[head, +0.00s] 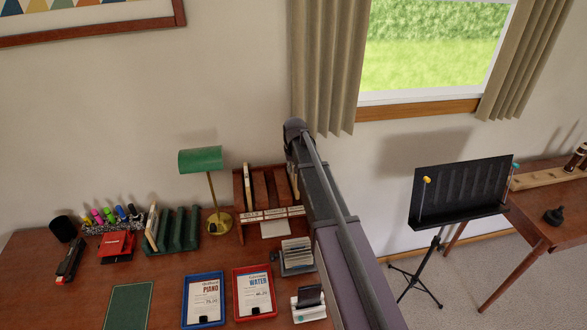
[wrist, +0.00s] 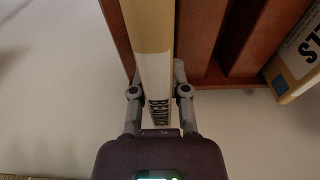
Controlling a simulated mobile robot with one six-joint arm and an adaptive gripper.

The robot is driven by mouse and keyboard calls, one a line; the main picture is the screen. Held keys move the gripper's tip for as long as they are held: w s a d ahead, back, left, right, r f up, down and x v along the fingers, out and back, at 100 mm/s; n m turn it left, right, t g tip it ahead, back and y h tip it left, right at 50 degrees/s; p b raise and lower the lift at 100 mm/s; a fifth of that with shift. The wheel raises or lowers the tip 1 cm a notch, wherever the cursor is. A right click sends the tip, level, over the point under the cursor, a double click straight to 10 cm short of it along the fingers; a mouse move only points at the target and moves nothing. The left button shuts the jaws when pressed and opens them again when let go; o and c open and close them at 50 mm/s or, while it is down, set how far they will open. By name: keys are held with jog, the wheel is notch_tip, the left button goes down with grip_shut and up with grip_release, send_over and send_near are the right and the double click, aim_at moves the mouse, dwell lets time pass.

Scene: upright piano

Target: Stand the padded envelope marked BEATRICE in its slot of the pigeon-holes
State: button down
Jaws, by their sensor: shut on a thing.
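The padded envelope (wrist: 152,35) is tan with a pale edge and part of a black name reading "BEA..." in the wrist view. My gripper (wrist: 157,85) is shut on it, one finger on each side. The red-brown wooden pigeon-holes (wrist: 210,35) are right behind and beside it; how deep it sits in a slot I cannot tell. In the head view the pigeon-holes (head: 240,190) stand against the wall with white name labels. A tan sliver shows by their right end beside my arm, which hides my gripper there.
Another envelope (wrist: 298,58), ending "...ELS", stands at the right in the wrist view. In the head view an envelope (head: 247,180) stands in the left slot. A green lamp (head: 201,160), a green rack (head: 178,230) and two trays (head: 203,300) are nearby on the desk.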

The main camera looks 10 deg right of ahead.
jog(key=shift+f+b, duration=1.2)
jog(key=shift+f, duration=0.35)
jog(key=c, duration=0.5)
grip_release()
jog(key=shift+c, duration=0.2)
jog(key=shift+r, duration=0.15)
notch_tip(320, 180, up, 14)
jog(key=p, duration=1.3)
jog(key=shift+f+p, duration=0.25)
jog(key=shift+p, duration=0.15)
